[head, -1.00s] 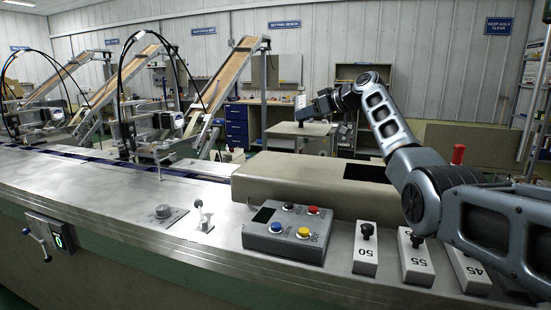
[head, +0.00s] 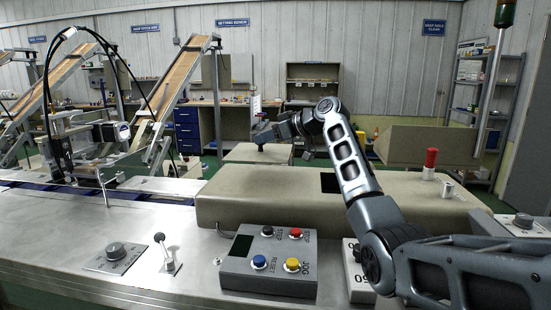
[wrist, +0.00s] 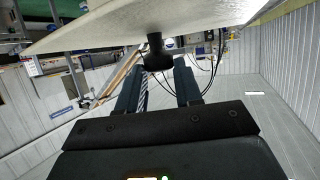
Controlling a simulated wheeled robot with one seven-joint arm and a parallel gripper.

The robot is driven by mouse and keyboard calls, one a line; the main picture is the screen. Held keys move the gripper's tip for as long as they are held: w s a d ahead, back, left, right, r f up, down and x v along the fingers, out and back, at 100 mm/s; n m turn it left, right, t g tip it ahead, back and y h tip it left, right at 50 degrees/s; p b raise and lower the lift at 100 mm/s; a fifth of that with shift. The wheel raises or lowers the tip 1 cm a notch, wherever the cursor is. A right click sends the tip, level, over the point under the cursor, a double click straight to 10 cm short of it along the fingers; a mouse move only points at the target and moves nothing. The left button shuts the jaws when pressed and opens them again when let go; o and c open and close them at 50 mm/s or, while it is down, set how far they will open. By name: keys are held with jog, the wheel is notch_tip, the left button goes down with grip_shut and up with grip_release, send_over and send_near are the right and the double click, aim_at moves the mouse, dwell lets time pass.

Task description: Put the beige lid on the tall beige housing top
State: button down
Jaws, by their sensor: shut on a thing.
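My gripper (head: 262,132) is shut on the black knob of the beige lid (head: 245,155). The lid hangs below the gripper, roughly level, beyond the far side of the beige housing. In the wrist view, the black knob (wrist: 156,55) sits between the fingers and the lid's pale surface (wrist: 190,20) fills the top. The long beige housing (head: 260,205) stands on the metal counter in front of me, with a dark rectangular opening (head: 330,183) in its top. My arm crosses in front of its right part. The lid is apart from the housing, to the left of the opening.
A red-topped post (head: 431,160) and a metal cylinder (head: 447,191) stand near the right of the housing. A button box (head: 272,262) and a small lever (head: 165,255) sit on the counter in front. Sloping conveyors (head: 180,80) are at the back left.

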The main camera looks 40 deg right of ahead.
aim_at(276, 155)
jog(key=s, duration=0.1)
jog(key=s+f, duration=0.2)
jog(key=s, duration=0.1)
jog(key=shift+a+p, duration=0.15)
jog(key=shift+p, duration=0.2)
jog(key=shift+f+p, duration=0.5)
jog(key=shift+f, duration=1.65)
jog(key=c, duration=0.8)
grip_release()
jog(key=shift+o, duration=0.2)
jog(key=shift+s, duration=0.1)
jog(key=p+v, duration=0.4)
jog(key=v, duration=0.8)
jog(key=shift+p, duration=0.3)
